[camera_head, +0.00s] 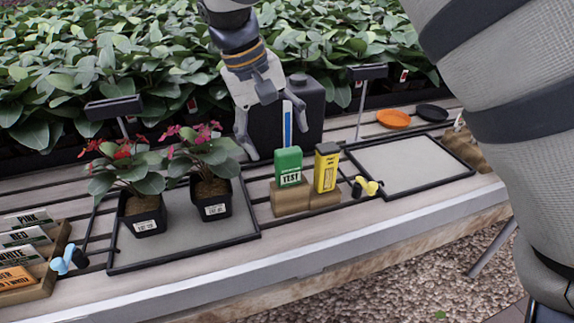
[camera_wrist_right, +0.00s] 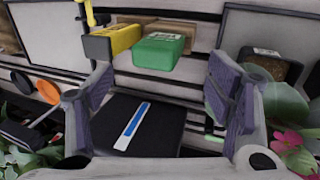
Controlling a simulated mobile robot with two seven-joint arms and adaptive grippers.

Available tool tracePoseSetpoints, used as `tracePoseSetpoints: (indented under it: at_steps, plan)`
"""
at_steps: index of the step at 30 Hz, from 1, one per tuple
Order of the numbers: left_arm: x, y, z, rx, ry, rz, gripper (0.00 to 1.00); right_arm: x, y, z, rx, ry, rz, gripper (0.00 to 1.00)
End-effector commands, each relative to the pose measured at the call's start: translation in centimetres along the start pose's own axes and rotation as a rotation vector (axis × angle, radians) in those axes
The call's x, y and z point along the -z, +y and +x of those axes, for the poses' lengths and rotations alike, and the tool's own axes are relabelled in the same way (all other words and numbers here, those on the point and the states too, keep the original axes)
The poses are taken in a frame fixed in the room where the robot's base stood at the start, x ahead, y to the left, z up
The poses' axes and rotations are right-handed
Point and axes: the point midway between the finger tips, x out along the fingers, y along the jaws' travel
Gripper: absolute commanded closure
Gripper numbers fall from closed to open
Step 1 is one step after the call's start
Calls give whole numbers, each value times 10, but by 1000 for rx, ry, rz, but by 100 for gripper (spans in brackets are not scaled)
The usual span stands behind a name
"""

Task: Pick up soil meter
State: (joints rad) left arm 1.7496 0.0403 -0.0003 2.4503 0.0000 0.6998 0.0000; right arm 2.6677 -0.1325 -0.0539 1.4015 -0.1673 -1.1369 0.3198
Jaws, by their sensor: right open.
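Two small devices stand side by side on brown blocks: a green one (camera_head: 288,166) with a label reading "TEST", and a yellow one (camera_head: 326,170) with a dark top. I cannot read which of them is the soil meter. In the right wrist view the green device (camera_wrist_right: 160,52) lies beyond the gap between the fingers, and the yellow device (camera_wrist_right: 112,42) is to its left. My right gripper (camera_head: 272,138) is open and empty, above and behind the green device, with its fingers apart and touching neither device. My left gripper is not in view.
A dark canister (camera_head: 308,108) with a blue strip stands behind the devices. Two potted red-flowered plants (camera_head: 145,218) stand on a tray (camera_head: 185,250) at left. An empty tray (camera_head: 405,163) is at right, with orange (camera_head: 393,118) and black (camera_head: 431,113) dishes behind it.

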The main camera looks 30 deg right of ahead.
Motion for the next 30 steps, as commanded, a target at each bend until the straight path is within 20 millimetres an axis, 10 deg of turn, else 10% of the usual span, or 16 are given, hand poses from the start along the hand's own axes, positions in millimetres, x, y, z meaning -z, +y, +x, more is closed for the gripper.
tracePoseSetpoints:
  at_steps: [9, 16, 24, 30]
  plan:
    - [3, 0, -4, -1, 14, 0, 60, -2, 4, 52, 1, 0, -1, 26]
    - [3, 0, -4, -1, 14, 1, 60, -1, 4, 55, 0, 1, -1, 26]
    - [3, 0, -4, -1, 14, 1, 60, -1, 4, 55, 0, 0, -2, 80]
    - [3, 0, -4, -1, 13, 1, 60, -2, 4, 55, 0, -1, -2, 80]
